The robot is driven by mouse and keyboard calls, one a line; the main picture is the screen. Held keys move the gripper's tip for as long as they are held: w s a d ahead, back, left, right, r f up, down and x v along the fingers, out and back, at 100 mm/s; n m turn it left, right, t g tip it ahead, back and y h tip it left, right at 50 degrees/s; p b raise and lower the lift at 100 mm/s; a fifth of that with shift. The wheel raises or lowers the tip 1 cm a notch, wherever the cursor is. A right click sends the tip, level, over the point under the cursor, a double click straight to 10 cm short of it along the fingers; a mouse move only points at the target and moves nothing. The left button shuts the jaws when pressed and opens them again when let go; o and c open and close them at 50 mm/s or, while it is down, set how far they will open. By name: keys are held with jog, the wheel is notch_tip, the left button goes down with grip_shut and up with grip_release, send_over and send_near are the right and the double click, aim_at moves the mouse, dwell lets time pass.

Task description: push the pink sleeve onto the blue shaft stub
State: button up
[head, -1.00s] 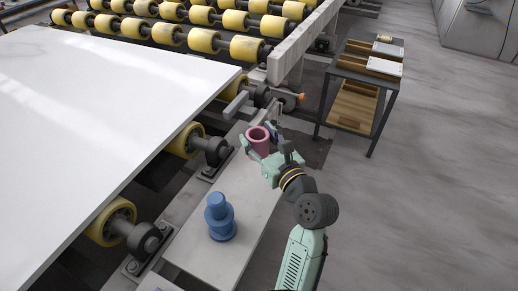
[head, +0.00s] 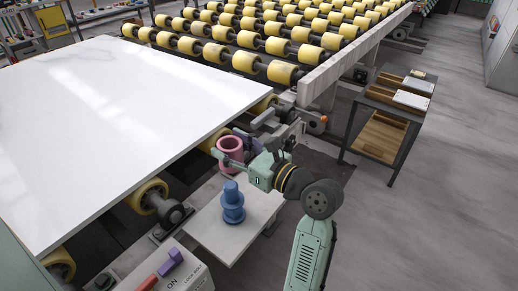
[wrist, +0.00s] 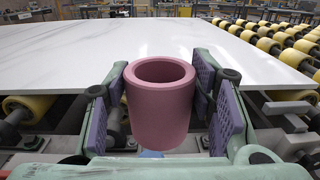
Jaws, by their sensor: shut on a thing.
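The pink sleeve (head: 230,147) is an open-topped hollow cylinder held upright in my gripper (head: 237,153). In the wrist view the sleeve (wrist: 160,112) sits between the two purple-padded fingers, its open top facing up. The blue shaft stub (head: 233,208) stands upright on the grey plate (head: 222,236), with a narrower top and a wider collar lower down. In the head view the sleeve appears just above and behind the stub, apart from it. In the wrist view only a sliver of blue (wrist: 151,154) shows below the sleeve. The sleeve's underside is hidden.
A large white stone slab (head: 110,110) lies on yellow rollers to the left, its edge close to the sleeve. A control box (head: 180,275) with red and purple switches is at the front. A shelf cart (head: 385,125) stands right. Floor to the right is clear.

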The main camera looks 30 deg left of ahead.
jog(key=shift+s+r+g, duration=0.3)
jog(key=shift+s+r, duration=0.05)
jog(key=shift+s, duration=0.25)
jog(key=shift+f, duration=0.1)
jog(key=b, duration=0.2)
send_over(232, 186)
jog(key=shift+f, duration=2.85)
jog(key=shift+p, duration=1.1)
jog(key=shift+f+b, duration=1.1)
jog(key=shift+f, duration=2.45)
jog(key=o, duration=1.3)
